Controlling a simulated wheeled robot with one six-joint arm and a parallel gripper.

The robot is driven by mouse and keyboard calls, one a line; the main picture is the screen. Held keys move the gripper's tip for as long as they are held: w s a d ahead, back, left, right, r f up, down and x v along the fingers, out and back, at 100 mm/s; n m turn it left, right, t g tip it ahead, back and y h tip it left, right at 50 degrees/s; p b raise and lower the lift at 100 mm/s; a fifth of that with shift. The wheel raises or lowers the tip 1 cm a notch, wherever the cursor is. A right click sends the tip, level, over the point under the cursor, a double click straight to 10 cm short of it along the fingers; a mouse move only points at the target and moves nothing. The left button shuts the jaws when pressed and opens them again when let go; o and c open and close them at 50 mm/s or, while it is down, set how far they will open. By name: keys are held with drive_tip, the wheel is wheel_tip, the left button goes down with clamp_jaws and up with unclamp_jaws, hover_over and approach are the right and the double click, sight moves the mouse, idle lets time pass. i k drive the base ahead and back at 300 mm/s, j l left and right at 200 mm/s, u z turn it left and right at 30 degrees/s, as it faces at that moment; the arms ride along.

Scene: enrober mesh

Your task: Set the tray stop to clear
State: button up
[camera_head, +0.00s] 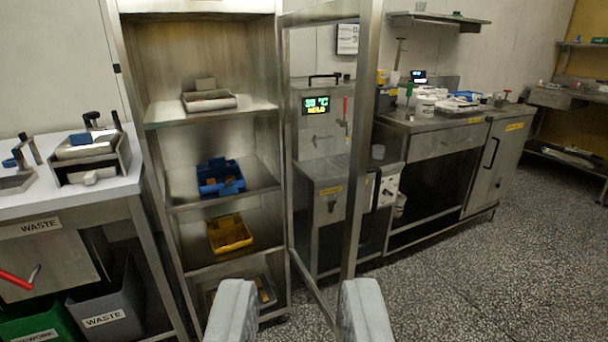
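I cannot pick out the tray stop for certain in this view. The tall metal rack (160,195) stands ahead of me, left of centre. It holds a grey tray (209,103) on an upper shelf, a blue bin (231,187) below and a yellow bin (229,236) under that. A further tray at the bottom is partly hidden by my gripper. My gripper (301,300) is at the bottom centre, its two grey fingers wide apart with nothing between them. It is well in front of the rack and touches nothing.
A framed open door (365,140) stands out from the rack's right side. Behind it is a machine with a lit display (316,105). A waste counter (75,200) with bins below is at left. A steel counter (440,120) is at right. The speckled floor is free at lower right.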

sight(229, 189)
drive_tip(key=i+l+u, duration=0.1)
drive_tip(key=l+u, duration=0.15)
drive_tip(key=u, duration=0.2)
drive_tip(key=l+u, duration=0.25)
drive_tip(key=u, duration=0.15)
drive_tip(key=l+u, duration=0.15)
drive_tip(key=l, duration=0.75)
drive_tip(key=l+u, duration=0.15)
drive_tip(key=l, duration=0.75)
drive_tip(key=l+u, duration=0.2)
drive_tip(key=l, duration=0.65)
drive_tip(key=j, duration=0.3)
drive_tip(key=i+j, duration=0.1)
drive_tip(key=j, duration=0.15)
